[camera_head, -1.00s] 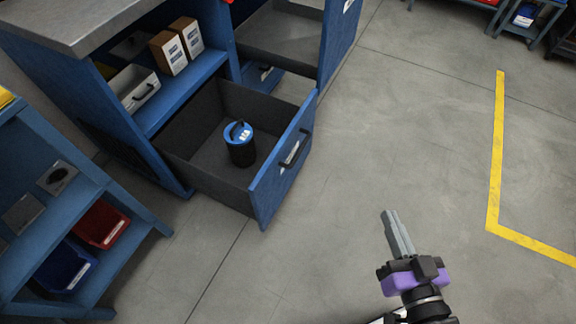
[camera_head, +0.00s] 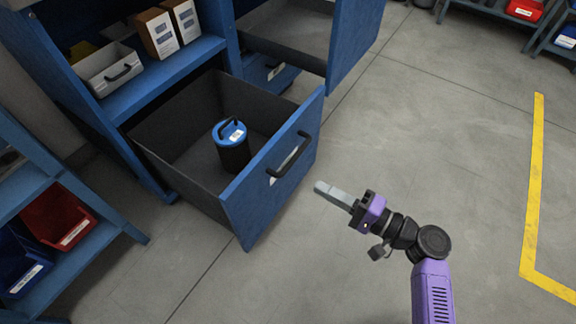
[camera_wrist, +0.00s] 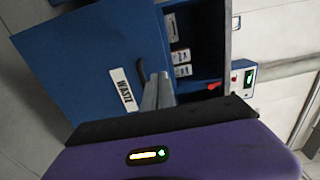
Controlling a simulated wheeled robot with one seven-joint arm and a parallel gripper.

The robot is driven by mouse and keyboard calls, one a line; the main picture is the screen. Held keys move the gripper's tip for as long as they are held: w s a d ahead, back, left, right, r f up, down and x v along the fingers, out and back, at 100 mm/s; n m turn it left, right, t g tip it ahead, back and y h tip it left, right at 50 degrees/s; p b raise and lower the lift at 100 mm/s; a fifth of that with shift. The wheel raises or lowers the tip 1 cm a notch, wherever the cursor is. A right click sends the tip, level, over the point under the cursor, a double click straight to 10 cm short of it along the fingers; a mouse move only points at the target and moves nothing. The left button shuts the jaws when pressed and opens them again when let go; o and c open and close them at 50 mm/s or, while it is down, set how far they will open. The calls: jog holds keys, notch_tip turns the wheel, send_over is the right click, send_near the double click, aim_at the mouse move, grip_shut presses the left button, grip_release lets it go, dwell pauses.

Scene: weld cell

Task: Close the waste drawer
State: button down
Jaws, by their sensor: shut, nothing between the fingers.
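The waste drawer (camera_head: 272,195) is pulled out from the blue cabinet, with a dark bar handle (camera_head: 291,155) on its blue front. A black canister with a blue lid (camera_head: 232,146) stands inside it. In the wrist view the blue drawer front (camera_wrist: 90,55) carries a white WASTE label (camera_wrist: 123,90), and the handle (camera_wrist: 141,70) is partly hidden behind my fingers. My gripper (camera_head: 322,187) is shut and empty, to the right of the drawer front and pointing toward it. It appears apart from the front in the head view. It also shows in the wrist view (camera_wrist: 162,78).
Another open drawer (camera_head: 290,40) stands behind, its blue front right of the waste drawer. A shelf above holds boxes (camera_head: 158,33) and a grey bin (camera_head: 108,70). A rack with red (camera_head: 58,220) and blue bins is at left. The floor at right is clear, with yellow tape (camera_head: 533,190).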

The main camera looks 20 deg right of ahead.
jog(key=b, duration=0.3)
send_near(266, 159)
jog(key=x, duration=0.5)
jog(key=shift+w, duration=0.1)
jog(key=shift+b+x, duration=0.3)
jog(key=shift+x, duration=0.55)
